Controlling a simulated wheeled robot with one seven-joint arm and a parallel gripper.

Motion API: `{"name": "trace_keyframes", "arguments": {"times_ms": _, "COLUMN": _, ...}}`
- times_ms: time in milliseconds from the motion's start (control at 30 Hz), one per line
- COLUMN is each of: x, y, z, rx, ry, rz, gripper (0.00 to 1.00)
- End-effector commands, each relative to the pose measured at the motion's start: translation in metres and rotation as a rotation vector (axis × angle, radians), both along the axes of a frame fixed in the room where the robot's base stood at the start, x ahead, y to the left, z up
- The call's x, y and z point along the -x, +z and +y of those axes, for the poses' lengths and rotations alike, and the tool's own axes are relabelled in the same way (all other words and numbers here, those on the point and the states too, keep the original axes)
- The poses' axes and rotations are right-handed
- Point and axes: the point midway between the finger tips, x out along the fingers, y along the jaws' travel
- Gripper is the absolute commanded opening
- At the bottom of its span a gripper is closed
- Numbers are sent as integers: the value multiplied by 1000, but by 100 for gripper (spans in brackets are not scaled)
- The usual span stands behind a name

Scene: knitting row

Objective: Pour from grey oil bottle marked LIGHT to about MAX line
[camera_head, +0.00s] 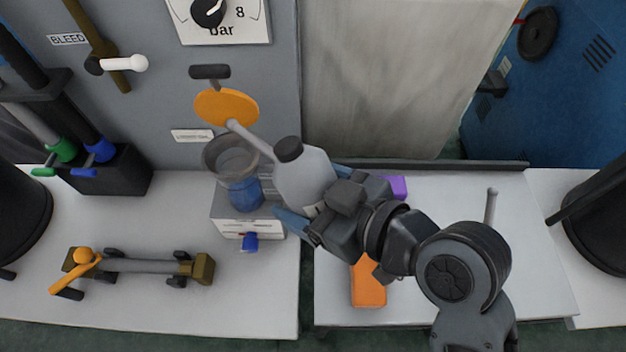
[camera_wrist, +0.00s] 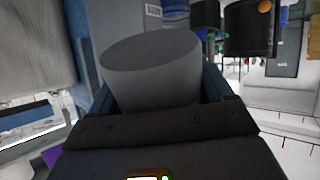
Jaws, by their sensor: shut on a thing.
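The grey oil bottle (camera_head: 303,177) is in my gripper (camera_head: 308,208), which is shut on it. It has a dark cap, and a pale grey spout runs up and left from near the cap. Its marking cannot be read. A clear cup (camera_head: 226,158) with blue in its lower part stands left of the bottle on a white-grey block (camera_head: 231,222). I cannot tell whether the blue is liquid, and no MAX line is legible. No stream shows. In the wrist view the grey bottle (camera_wrist: 155,75) sits between blue fingers.
An orange disc (camera_head: 227,107) is on the grey panel behind the cup. A gauge (camera_head: 220,20) is above. A valve piece with an orange lever (camera_head: 150,267) lies left. An orange block (camera_head: 368,284) and a purple item (camera_head: 398,187) lie right.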

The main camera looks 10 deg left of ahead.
Motion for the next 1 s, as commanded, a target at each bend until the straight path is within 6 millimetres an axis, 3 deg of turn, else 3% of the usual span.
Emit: {"name": "trace_keyframes", "arguments": {"times_ms": 1000, "x": -1, "y": -1, "z": 3, "rx": 257, "ry": 1, "rz": 75, "gripper": 38}}
